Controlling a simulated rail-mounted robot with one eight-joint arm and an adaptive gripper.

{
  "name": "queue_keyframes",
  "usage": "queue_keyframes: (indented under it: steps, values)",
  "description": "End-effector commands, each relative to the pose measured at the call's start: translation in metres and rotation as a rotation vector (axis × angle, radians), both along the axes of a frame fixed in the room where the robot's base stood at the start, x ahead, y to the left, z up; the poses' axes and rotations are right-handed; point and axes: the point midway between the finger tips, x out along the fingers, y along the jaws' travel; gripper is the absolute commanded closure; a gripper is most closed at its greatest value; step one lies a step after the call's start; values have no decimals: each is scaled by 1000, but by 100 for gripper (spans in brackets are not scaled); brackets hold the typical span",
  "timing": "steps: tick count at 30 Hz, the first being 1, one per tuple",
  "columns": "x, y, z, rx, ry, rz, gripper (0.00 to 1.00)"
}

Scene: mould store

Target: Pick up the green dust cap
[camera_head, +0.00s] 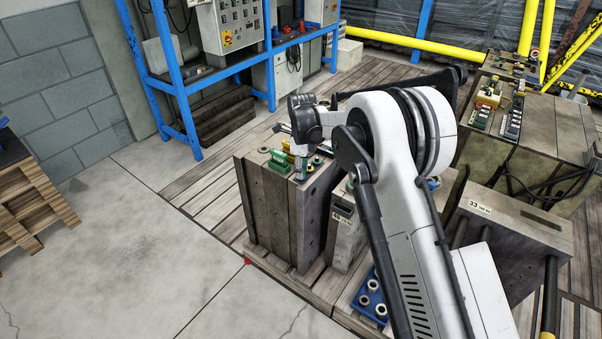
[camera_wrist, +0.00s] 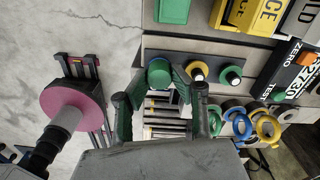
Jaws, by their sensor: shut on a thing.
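The green dust cap (camera_wrist: 159,69) shows in the wrist view as a small round green piece with a bluish-green top. My gripper (camera_wrist: 160,84) is shut on it, with one fingertip on each side. In the head view my gripper (camera_head: 300,174) points down at the top of a grey steel mould block (camera_head: 270,212), near its right edge. There the cap is too small and too covered by my gripper to make out. I cannot tell whether the cap is still touching the block.
Green and yellow blocks (camera_wrist: 248,14) lie beyond. A pink disc (camera_wrist: 74,106) is at left. A blue tray (camera_head: 369,299) sits low beside the moulds.

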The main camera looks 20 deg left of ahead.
Motion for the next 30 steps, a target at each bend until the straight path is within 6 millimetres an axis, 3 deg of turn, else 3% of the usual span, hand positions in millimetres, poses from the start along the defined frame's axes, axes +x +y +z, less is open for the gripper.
queue_keyframes:
  steps: [11,19,30]
  values:
    - [0,0,8,0,0,0,88]
    - [0,0,45,0,0,0,88]
    - [-72,10,84,0,0,2,88]
